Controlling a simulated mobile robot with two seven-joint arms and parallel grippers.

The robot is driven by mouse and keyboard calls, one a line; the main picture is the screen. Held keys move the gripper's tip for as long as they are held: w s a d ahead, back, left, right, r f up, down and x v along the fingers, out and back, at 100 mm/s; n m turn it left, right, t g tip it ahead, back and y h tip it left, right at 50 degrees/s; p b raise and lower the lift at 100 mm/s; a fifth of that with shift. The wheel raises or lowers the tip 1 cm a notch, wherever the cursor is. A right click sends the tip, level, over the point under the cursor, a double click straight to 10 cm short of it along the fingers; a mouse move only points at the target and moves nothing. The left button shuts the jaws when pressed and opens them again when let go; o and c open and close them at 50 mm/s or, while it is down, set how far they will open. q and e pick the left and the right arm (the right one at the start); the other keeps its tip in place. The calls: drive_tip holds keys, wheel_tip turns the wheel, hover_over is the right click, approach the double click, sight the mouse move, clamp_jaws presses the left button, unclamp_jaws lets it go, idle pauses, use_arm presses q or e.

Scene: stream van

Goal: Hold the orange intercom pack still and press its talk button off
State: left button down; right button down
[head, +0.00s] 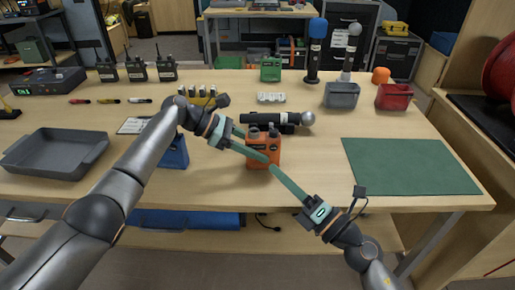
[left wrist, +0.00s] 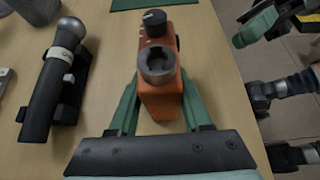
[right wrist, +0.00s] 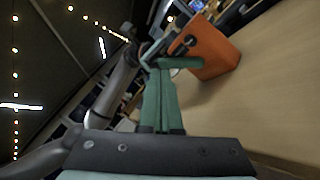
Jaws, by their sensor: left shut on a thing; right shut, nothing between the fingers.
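The orange intercom pack (head: 264,147) stands upright near the front edge of the wooden table. It also shows in the left wrist view (left wrist: 161,99), with dark knobs on top. My left gripper (head: 262,142) is shut on the pack, one green finger on each side of it (left wrist: 158,95). My right gripper (head: 273,169) is shut and empty, its fingertips at the pack's lower front right in the head view. In the right wrist view the closed fingers (right wrist: 160,75) reach up beside the orange pack (right wrist: 208,50). The talk button's state cannot be made out.
A black microphone (head: 270,118) lies in a cradle just behind the pack. A blue pack (head: 174,153) stands to the left, a grey tray (head: 55,153) farther left. A green mat (head: 410,166) lies bare on the right. Grey (head: 342,95) and red bins (head: 394,97) stand behind.

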drive_tip(key=shift+s, duration=0.7)
use_arm(q)
drive_tip(key=shift+c, duration=1.4)
unclamp_jaws()
